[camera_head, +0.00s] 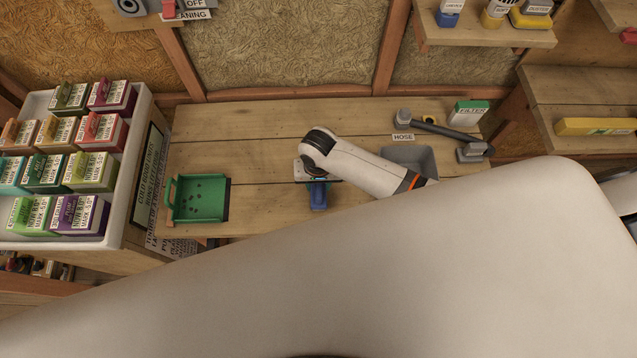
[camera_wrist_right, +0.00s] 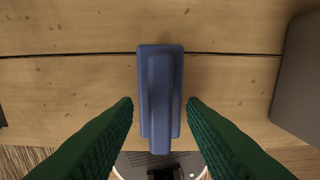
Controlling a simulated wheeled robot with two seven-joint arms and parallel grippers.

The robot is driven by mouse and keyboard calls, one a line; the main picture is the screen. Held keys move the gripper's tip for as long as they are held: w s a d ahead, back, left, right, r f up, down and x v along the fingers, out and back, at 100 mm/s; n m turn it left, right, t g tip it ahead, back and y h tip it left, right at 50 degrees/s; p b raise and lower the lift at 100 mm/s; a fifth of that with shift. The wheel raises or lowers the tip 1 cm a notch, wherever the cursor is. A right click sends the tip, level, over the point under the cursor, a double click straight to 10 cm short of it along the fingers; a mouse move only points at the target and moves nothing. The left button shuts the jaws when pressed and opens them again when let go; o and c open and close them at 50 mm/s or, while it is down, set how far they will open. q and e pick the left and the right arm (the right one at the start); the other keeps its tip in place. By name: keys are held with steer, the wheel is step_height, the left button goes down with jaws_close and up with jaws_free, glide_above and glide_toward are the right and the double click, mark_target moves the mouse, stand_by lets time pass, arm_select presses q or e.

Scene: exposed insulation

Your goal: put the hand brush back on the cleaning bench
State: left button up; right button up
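The blue hand brush (camera_head: 319,196) is on the wooden cleaning bench (camera_head: 270,125), near its front edge. My right gripper (camera_head: 318,180) is above it, and the arm and hand partly hide it in the head view. In the right wrist view the brush (camera_wrist_right: 160,95) lies lengthwise between the green finger pads of my right gripper (camera_wrist_right: 160,112). The fingers are spread, with a gap on each side of the brush. My left gripper is not in view.
A green dustpan-like tray (camera_head: 203,178) sits left of the brush. A grey bin (camera_head: 425,155), a hose piece (camera_head: 440,128) and a filter box (camera_head: 468,113) stand to the right. A white tray of colored boxes (camera_head: 130,215) is at the left. The bench's back middle is clear.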

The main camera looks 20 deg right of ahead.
mark_target(318, 187)
step_height(318, 187, up, 11)
steer(key=p, duration=0.1)
steer(key=shift+f, duration=0.15)
